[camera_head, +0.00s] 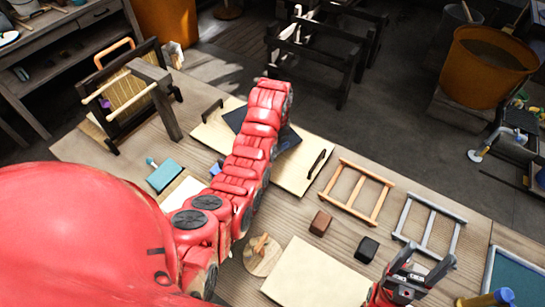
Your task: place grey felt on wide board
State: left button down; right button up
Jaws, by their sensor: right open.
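The wide board (298,180), pale with a black handle at each end, lies on the bench near the middle. A dark blue-grey sheet, which looks like the grey felt (287,139), is over the board. My left arm crosses both and hides the sheet's middle; I cannot tell whether the sheet lies flat or touches the board everywhere. My left gripper does not show beyond the arm's links. My right gripper (421,263) is open and empty at the lower right, beside a plain pale board (318,277) and well apart from the sheet.
A wooden frame (356,192) and a grey frame (430,223) lie right of the wide board. A brown block (320,223) and a black block (367,249) stand nearer. A wooden stand (153,88) is at the left, a teal block (165,175) nearer.

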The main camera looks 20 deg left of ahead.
pick_arm(q)
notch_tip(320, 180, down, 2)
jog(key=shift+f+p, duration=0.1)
jog(key=shift+p, duration=0.3)
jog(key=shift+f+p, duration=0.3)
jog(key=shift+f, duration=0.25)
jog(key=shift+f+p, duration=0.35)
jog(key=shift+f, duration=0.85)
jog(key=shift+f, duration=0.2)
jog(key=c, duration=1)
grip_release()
